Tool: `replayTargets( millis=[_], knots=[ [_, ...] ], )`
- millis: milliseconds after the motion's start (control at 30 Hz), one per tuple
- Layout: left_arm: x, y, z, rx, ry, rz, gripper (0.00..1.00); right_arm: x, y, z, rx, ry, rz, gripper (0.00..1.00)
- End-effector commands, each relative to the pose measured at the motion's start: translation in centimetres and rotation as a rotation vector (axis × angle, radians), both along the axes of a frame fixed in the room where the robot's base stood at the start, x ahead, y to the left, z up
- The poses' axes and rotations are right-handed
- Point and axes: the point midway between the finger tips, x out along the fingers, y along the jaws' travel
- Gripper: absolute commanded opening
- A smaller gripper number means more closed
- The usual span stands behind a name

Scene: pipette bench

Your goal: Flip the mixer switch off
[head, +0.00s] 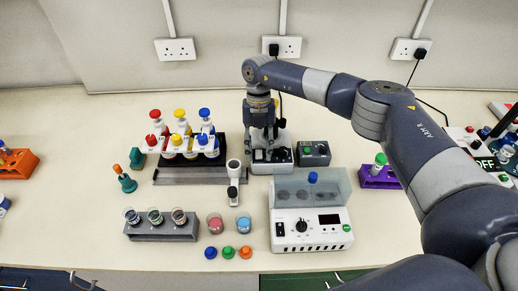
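My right gripper (264,142) reaches in from the right and points straight down over a small white device with a dark front panel (284,164), which looks like the mixer. The fingertips are at or just above its top and front panel. I cannot tell whether they touch it, or whether they are apart or together. The gripper hides much of the device's upper part. Small light marks show on its panel, but which is the switch and its position are too small to tell. My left gripper is not in view.
A dark box with a green button (314,153) stands right beside the device. In front is a larger white instrument (312,229) with a knob and clear lid. A pipette (233,180) and a bottle rack (187,174) are to the left. A purple rack (379,178) is to the right.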

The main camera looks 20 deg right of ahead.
Motion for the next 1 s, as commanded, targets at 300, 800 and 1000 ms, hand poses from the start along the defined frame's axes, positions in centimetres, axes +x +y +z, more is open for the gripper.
replayTargets(
  millis=[300, 800, 1000],
  knots=[
    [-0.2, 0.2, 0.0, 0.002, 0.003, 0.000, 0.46, 0.0, 0.0, 0.0, -0.001, 0.001, 0.000, 0.38],
    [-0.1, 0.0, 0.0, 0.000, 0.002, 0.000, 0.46, 2.2, -0.6, 8.5, -0.001, -0.002, 0.000, 0.38],
    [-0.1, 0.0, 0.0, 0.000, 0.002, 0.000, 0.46, 2.8, -0.8, 10.9, -0.001, 0.000, -0.001, 0.38]
  ],
)
